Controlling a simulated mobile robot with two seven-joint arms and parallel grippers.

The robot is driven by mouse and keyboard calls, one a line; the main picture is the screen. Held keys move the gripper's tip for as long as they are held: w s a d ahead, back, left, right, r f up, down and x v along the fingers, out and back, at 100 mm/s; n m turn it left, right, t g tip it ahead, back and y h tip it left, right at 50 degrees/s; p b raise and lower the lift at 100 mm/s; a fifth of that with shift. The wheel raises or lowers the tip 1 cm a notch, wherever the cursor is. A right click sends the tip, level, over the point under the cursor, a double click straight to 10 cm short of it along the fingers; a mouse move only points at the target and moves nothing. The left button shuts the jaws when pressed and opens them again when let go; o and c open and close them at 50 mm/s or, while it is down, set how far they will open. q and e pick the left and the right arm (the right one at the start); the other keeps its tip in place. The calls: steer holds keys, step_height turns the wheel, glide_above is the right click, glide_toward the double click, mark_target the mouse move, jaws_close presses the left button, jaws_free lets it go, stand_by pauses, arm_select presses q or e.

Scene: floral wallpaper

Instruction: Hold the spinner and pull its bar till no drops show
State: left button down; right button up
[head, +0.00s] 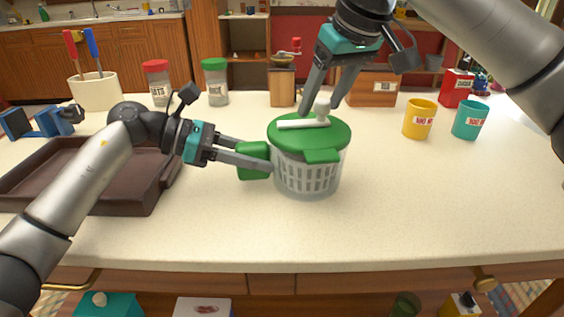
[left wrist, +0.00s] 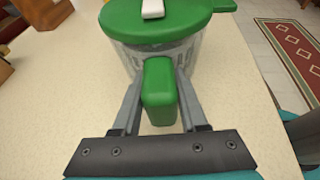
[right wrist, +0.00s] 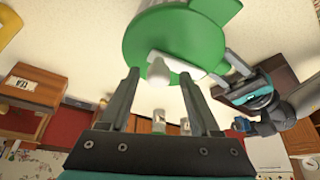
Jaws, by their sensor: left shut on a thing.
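The spinner (head: 306,178) stands upright on the counter, with a clear bowl, a slotted basket inside and a green lid (head: 341,134). A white bar (head: 300,124) with an upright white knob (head: 322,108) lies across the lid. My left gripper (head: 256,163) is shut on the spinner's green side handle (left wrist: 159,85). My right gripper (right wrist: 160,72) is open above the lid, its fingertips on either side of the knob (right wrist: 158,72), with gaps showing. No drops can be made out on the bowl at this size.
A dark brown tray (head: 110,203) lies at left. Jars (head: 215,88), a hand mill (head: 281,84) and a wooden box (head: 372,88) stand behind. Yellow (head: 419,119) and teal (head: 470,121) mugs stand at right. The counter in front of the spinner is clear.

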steer(key=shift+r, duration=3.55)
arm_select(q)
steer(key=shift+c, duration=1.8)
jaws_free()
